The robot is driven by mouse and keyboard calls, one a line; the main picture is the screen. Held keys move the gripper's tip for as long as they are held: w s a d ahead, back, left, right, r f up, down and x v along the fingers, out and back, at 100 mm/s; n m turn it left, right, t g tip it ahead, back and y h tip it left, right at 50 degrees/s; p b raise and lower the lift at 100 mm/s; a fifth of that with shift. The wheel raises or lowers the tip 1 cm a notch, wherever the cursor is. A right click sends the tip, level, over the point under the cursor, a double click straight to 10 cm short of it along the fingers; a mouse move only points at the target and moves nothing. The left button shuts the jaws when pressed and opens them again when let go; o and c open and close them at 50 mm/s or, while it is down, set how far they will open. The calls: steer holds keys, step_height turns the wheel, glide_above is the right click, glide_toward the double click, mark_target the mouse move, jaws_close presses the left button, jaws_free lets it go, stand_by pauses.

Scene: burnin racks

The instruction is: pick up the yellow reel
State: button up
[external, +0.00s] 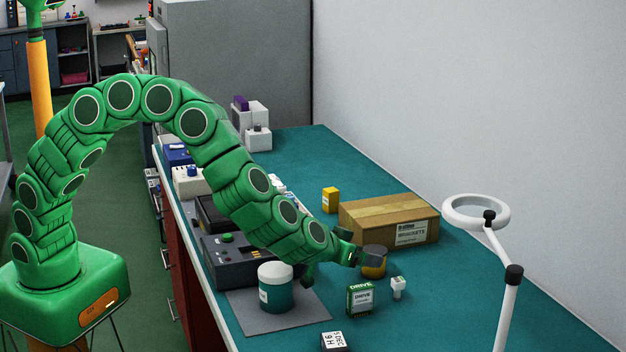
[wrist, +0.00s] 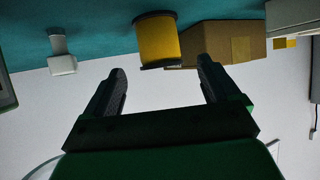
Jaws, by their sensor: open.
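The yellow reel (external: 374,263) has dark end flanges and stands upright on the teal bench, in front of the cardboard box. In the wrist view the yellow reel (wrist: 158,40) shows at the top middle, beyond the fingertips and between their lines. My gripper (external: 352,258) is right beside the reel at its left in the external view. In the wrist view my gripper (wrist: 161,82) has its two dark fingers wide apart, with nothing between them. The far finger is partly hidden in the external view.
The cardboard box (external: 390,222) is close behind the reel. A green DRIVE box (external: 360,299) and a small white piece (external: 398,287) stand in front. A white-lidded jar (external: 276,288) is on a grey mat (external: 240,316). A ring lamp (external: 476,212) rises at right.

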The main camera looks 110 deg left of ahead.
steer(key=shift+f, duration=0.55)
steer(key=shift+x, duration=2.5)
steer(key=shift+r, duration=0.1)
steer(key=c, duration=1.3)
steer(key=shift+c, duration=0.4)
steer(key=shift+r, duration=0.15)
